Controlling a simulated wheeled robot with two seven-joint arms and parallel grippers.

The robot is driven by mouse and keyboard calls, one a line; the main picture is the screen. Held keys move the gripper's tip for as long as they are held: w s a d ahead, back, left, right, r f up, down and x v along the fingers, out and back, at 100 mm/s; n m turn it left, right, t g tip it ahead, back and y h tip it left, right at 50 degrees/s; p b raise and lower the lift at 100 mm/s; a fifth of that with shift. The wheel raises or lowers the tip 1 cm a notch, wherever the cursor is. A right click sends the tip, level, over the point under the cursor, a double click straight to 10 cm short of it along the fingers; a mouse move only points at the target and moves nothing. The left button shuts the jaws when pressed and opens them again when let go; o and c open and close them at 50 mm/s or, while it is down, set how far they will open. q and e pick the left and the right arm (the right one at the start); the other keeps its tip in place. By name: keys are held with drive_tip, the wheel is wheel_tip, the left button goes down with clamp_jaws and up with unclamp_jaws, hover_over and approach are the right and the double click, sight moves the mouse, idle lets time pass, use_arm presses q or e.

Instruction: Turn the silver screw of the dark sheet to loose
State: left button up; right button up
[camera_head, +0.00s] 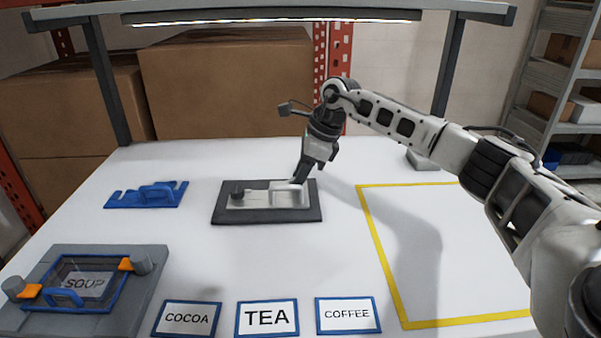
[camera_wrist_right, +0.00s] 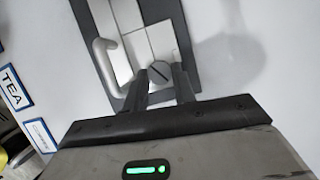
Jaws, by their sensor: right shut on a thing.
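The dark sheet (camera_head: 265,217) lies on the white table near the middle in the head view. A light metal plate with a bar handle (camera_head: 289,193) sits on it, with a dark round knob (camera_head: 237,192) at its left end. The silver screw (camera_wrist_right: 159,72) is round with a slot across its head, seen in the right wrist view at the plate's other end. My right gripper (camera_head: 301,178) reaches down there. Its fingers are shut on the screw, one on each side, and hide it in the head view. My left gripper is not in view.
A blue holder (camera_head: 148,195) lies to the left. A grey SOUP panel (camera_head: 58,317) with two knobs is at front left. COCOA (camera_head: 186,319), TEA (camera_head: 267,318) and COFFEE (camera_head: 347,315) cards lie along the front. The yellow-outlined area (camera_head: 407,322) at right is empty.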

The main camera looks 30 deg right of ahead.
drive_tip(key=shift+f+n+g+y, duration=0.15)
drive_tip(key=shift+f+n+g, duration=0.15)
drive_tip(key=shift+n, duration=0.55)
drive_tip(key=shift+f+n+g+y, duration=0.15)
drive_tip(key=shift+n+g, duration=0.25)
drive_tip(key=shift+n, duration=0.45)
drive_tip(key=o, duration=1)
drive_tip(key=shift+r, duration=0.1)
drive_tip(key=shift+d, duration=0.1)
drive_tip(key=shift+w+r, duration=0.1)
drive_tip(key=shift+r, duration=0.15)
drive_tip(key=v, duration=1.1)
drive_tip(key=shift+d+r, duration=0.2)
drive_tip(key=shift+r, duration=0.05)
